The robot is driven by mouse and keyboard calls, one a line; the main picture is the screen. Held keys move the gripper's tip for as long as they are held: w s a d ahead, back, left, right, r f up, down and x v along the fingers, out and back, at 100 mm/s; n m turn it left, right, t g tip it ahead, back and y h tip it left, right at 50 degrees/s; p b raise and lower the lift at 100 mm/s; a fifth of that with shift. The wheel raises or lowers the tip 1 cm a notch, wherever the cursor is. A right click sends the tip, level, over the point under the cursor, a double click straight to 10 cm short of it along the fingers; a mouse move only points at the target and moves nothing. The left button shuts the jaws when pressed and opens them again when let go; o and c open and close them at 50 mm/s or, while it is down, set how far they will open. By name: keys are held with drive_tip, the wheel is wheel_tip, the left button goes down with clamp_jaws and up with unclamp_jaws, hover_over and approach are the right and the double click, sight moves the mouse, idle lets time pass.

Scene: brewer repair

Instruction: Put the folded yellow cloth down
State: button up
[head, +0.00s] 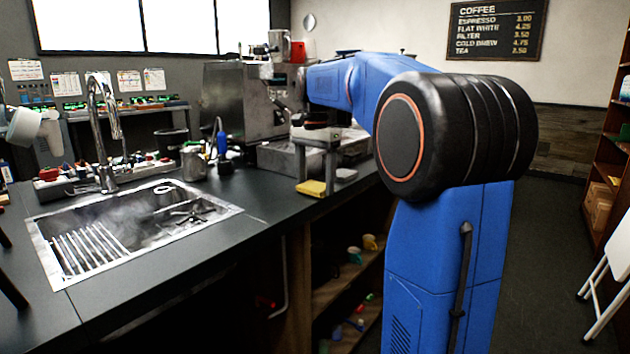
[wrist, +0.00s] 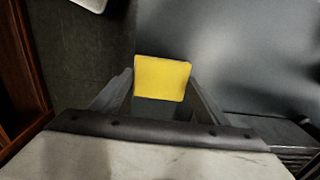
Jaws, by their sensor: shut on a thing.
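The folded yellow cloth (head: 311,188) is a small flat pad between the fingertips of my gripper (head: 316,182), low at the front edge of the dark counter, in front of the espresso machine. In the wrist view the cloth (wrist: 162,78) sits squarely between both fingers of my gripper (wrist: 162,85), which are shut on it. The counter (wrist: 240,60) shows behind it. I cannot tell whether the cloth touches the counter or hangs just above it.
A small grey pad (head: 346,175) lies right of the cloth. The espresso machine (head: 238,100) and a steel pitcher (head: 194,162) stand behind. A sink (head: 130,225) is at the left. Bare counter (head: 255,190) lies between sink and cloth. Open shelves (head: 345,280) are below.

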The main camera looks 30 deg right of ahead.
sight(316, 186)
drive_tip(key=o, duration=0.9)
drive_tip(key=shift+d+f, duration=0.1)
drive_tip(key=shift+o, duration=0.2)
wheel_tip(316, 186, up, 12)
drive_tip(key=shift+s, duration=0.1)
idle(0.4)
